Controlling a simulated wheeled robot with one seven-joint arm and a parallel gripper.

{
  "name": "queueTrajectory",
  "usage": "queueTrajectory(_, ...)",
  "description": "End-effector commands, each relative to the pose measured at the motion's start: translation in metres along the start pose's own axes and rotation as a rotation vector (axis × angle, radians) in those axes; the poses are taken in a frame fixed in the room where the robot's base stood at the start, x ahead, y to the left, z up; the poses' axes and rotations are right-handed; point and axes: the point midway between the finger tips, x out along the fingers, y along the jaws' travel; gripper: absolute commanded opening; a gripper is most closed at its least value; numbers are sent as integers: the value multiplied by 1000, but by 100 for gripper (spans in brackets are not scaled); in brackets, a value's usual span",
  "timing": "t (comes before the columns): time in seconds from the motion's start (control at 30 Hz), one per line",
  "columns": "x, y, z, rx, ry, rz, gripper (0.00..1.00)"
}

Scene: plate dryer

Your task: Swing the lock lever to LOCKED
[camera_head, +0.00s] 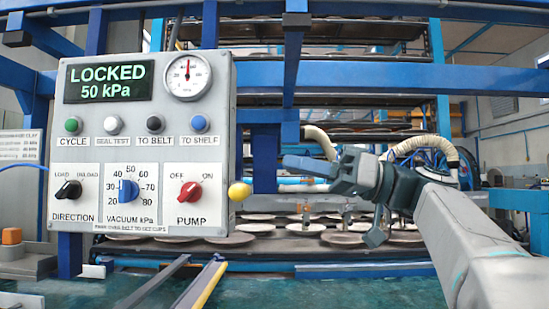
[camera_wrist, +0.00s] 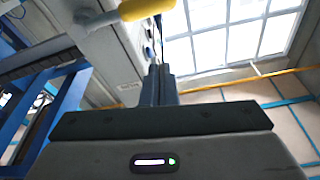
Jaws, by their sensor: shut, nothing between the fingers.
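The lock lever, seen as its yellow knob (camera_head: 239,191), sticks out from the right side of the grey control box (camera_head: 222,130). In the wrist view its yellow grip (camera_wrist: 147,8) and a grey arm show at the top. The green display (camera_head: 108,82) reads LOCKED, 50 kPa. My gripper (camera_head: 288,163) is shut and empty, pointing left toward the box. It appears to the right of the knob and a little higher, apart from it. In the wrist view my closed fingers (camera_wrist: 158,72) are below the yellow grip. The lever's pivot is hidden in the head view.
The box carries a gauge (camera_head: 187,76), several buttons, a direction knob (camera_head: 68,191), a blue vacuum dial (camera_head: 128,191) and a red pump knob (camera_head: 189,192). Behind are blue frame beams (camera_head: 390,75) and a belt with several plates (camera_head: 343,240). Open space lies right of the box.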

Motion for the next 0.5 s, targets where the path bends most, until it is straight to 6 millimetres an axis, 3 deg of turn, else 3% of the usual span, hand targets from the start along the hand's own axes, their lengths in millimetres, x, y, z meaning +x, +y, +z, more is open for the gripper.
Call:
queueTrajectory(0.2, -42, 2, -2, 0, 2, 3, 0)
queueTrajectory(0.5, -60, 3, 0, -1, 2, 0, 0)
